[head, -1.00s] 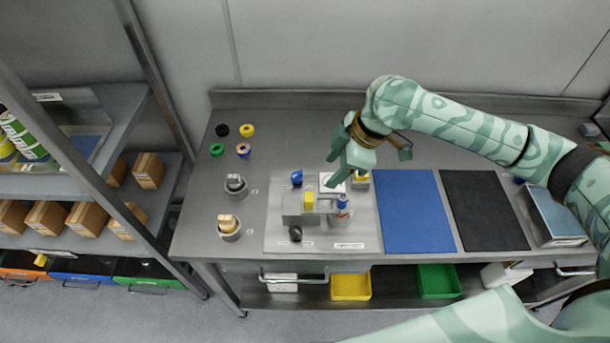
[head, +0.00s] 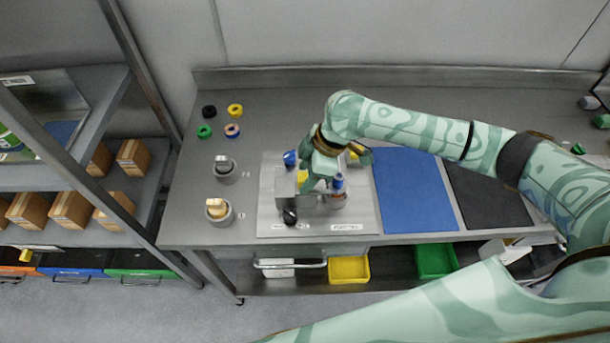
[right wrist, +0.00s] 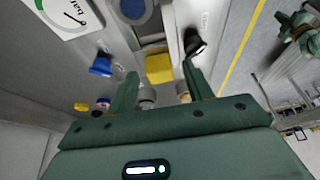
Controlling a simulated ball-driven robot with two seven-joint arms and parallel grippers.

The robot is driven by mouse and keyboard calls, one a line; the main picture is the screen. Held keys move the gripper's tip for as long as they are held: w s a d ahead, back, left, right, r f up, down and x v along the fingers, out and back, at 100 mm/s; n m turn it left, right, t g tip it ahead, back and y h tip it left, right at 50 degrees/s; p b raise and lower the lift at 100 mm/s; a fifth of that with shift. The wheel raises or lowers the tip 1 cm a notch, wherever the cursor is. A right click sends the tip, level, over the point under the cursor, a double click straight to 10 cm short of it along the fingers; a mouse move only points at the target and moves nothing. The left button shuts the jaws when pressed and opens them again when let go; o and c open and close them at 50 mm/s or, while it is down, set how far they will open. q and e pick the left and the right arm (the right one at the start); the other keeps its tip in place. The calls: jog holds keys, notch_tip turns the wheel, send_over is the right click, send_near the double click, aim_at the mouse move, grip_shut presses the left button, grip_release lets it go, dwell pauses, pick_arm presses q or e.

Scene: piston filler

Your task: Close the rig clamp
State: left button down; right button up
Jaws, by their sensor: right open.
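The rig stands on a steel plate (head: 360,212) on the bench. Its grey block (head: 283,187) carries a yellow piece (head: 302,177), which I take to be the clamp's grip. That piece also shows in the right wrist view (right wrist: 160,68). A blue knob (head: 290,158) and a black knob (head: 290,216) sit on either side of the block. A blue-topped part (head: 338,183) stands to the right. My right gripper (right wrist: 162,85) is open over the rig, its fingers on either side of the yellow piece in that view; contact cannot be told. My left gripper is out of view.
A round gauge (right wrist: 68,15) is close by in the wrist view. Two grey holders (head: 225,170) and several coloured rings (head: 232,131) stand left of the rig. A blue mat (head: 415,190) and a black mat (head: 485,200) lie right, mostly clear. Shelving (head: 90,190) borders the left.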

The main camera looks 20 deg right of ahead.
jog(key=shift+a+f, duration=0.15)
jog(key=shift+f, duration=0.25)
grip_shut()
jog(key=d+p, duration=0.2)
jog(key=shift+s+d, duration=0.3)
jog(key=shift+d, duration=0.1)
